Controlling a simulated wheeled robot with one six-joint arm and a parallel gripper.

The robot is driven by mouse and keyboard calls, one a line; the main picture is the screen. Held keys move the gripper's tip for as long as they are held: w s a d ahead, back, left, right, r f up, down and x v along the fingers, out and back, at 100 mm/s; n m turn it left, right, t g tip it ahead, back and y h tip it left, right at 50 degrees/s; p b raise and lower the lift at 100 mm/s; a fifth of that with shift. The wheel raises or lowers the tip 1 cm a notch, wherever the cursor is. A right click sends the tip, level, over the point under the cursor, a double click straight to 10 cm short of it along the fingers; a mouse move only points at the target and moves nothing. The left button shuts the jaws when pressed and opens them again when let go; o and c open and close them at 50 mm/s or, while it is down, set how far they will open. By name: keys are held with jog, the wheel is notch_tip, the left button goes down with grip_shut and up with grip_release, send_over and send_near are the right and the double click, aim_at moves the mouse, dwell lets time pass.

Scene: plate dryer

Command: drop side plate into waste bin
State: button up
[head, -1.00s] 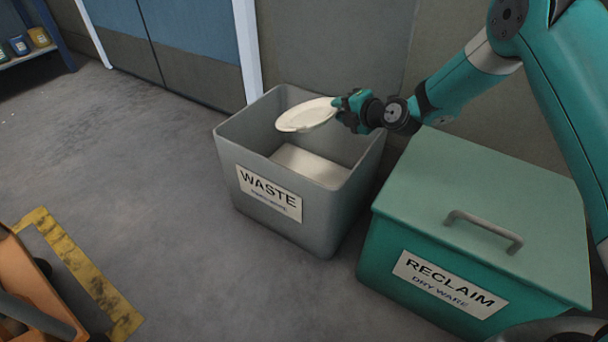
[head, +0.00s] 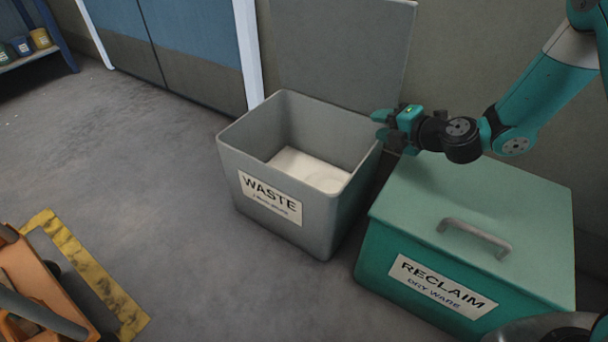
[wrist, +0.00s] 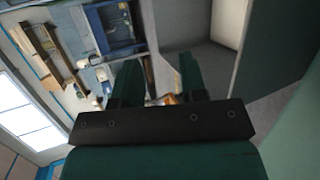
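The grey waste bin (head: 290,232) stands open on the floor, with a "WASTE" label (head: 269,198) on its front. Its pale inner floor (head: 305,168) shows. I cannot make out the side plate in either current view; part of the bin's inside is hidden by its front wall. My gripper (head: 379,124) is at the bin's right rear rim, its fingers pointing left. In the wrist view my gripper (wrist: 160,78) has its two green fingers spread apart, with nothing held between them.
The green reclaim box (head: 385,265) with a closed lid and handle (head: 474,237) stands right of the bin. A grey upright panel (head: 340,55) rises behind the bin. An orange object (head: 40,285) and yellow floor marking (head: 85,270) are at lower left. The floor between is clear.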

jog(key=v, duration=0.3)
jog(key=shift+s+d+r, duration=0.15)
jog(key=shift+s+d, duration=0.05)
jog(key=shift+d, duration=0.05)
jog(key=s+a+r+m+g+y+p, duration=0.1)
jog(key=s+a+r+m+g+p, duration=0.25)
jog(key=s+a+r, duration=0.35)
jog(key=s+a+r+m+g+p, duration=0.2)
jog(key=s+r+m+g, duration=0.15)
jog(key=s+r, duration=0.4)
jog(key=s+d+r+m+g+h+p, duration=0.2)
jog(key=s+r+m+h, duration=0.1)
jog(key=s+r+m, duration=0.4)
jog(key=s+d+r+m+g+h+p, duration=0.2)
jog(key=s+r+m+p, duration=0.15)
jog(key=s+m, duration=0.45)
notch_tip(320, 180, up, 38)
jog(key=s+n+p, duration=0.1)
jog(key=p, duration=3.5)
jog(key=shift+s+p, duration=0.15)
jog(key=shift+p, duration=0.2)
